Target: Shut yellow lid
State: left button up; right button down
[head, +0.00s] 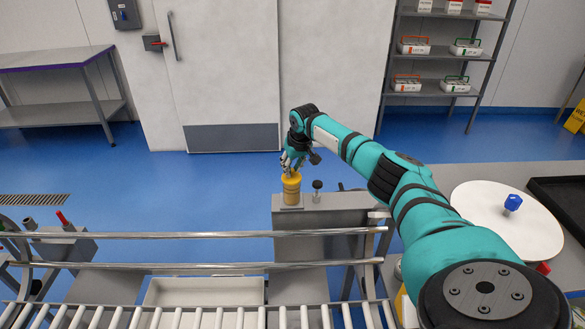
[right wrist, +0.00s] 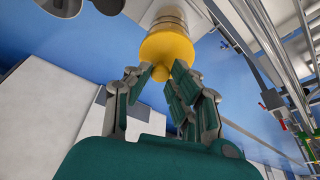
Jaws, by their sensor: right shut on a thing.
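The yellow lid (head: 291,181) sits on top of a tan cylindrical container (head: 291,197) on a grey metal ledge beyond the rails. My right gripper (head: 290,168) reaches down to the lid from above. In the right wrist view the yellow lid (right wrist: 167,50) shows with a small knob, and the fingers of my right gripper (right wrist: 163,75) are closed around that knob. I cannot tell whether the lid is fully seated. My left gripper does not show.
A black-knobbed post (head: 317,185) stands just right of the container. Two metal rails (head: 190,236) and a roller conveyor (head: 180,318) lie in front. A white round disc (head: 490,215) with a blue knob is at the right. A white tray (head: 205,291) sits beyond the rollers.

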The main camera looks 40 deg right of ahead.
aim_at(299, 181)
jog(key=shift+w+d+y, duration=0.15)
jog(key=shift+w+y, duration=0.1)
jog(key=shift+y, duration=0.05)
jog(key=shift+s, duration=0.1)
jog(key=c, duration=1.2)
grip_release()
jog(key=shift+f, duration=0.15)
jog(key=shift+o, duration=0.2)
jog(key=shift+g, duration=0.3)
jog(key=v, duration=1.2)
